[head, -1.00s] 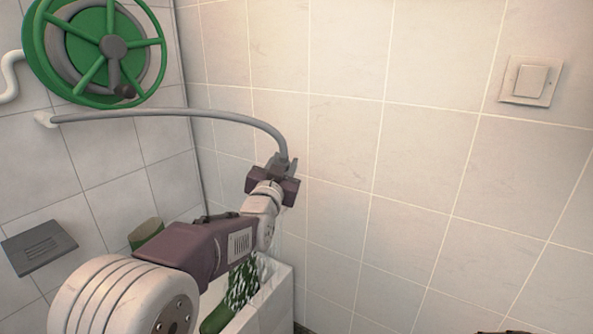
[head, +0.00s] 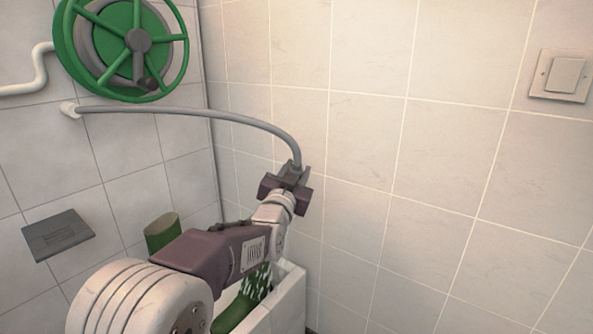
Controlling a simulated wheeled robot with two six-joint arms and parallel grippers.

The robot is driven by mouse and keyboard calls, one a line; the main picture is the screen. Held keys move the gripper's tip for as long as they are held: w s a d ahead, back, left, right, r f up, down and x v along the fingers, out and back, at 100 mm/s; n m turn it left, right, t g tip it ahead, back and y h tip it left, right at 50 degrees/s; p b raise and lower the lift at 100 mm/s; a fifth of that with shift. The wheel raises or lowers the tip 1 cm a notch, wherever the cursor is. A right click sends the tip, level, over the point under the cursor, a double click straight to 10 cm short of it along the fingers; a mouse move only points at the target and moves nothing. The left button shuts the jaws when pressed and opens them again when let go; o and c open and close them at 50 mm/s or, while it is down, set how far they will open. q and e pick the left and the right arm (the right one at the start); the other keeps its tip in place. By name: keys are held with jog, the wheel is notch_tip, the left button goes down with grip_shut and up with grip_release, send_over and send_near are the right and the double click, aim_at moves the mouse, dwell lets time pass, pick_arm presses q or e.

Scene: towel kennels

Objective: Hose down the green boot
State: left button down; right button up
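My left gripper (head: 286,187) is shut on the free end of the grey hose (head: 210,115), above the white tiled basin (head: 291,300) in the corner. The hose arcs from a white wall outlet down into the gripper. A green open-topped shaft (head: 162,229) shows behind my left arm. Another green piece, with white specks over it, lies low by the basin wall (head: 238,311). My arm hides what lies between, so I cannot tell whether both are one boot. The specks look like water or foam. My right gripper is not in view.
A green hose reel (head: 139,42) hangs on the left wall, with a white pipe (head: 28,88) beside it. A grey wall plate (head: 58,236) is below. A light switch (head: 563,75) is on the right wall. Open space lies right of the basin.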

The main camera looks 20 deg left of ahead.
pick_arm(q)
jog(key=shift+f, duration=0.35)
jog(key=shift+w+r, duration=0.15)
jog(key=shift+r, duration=0.05)
jog(key=shift+s+r+p, duration=0.2)
jog(key=shift+r+p, duration=2)
jog(key=shift+r, duration=0.75)
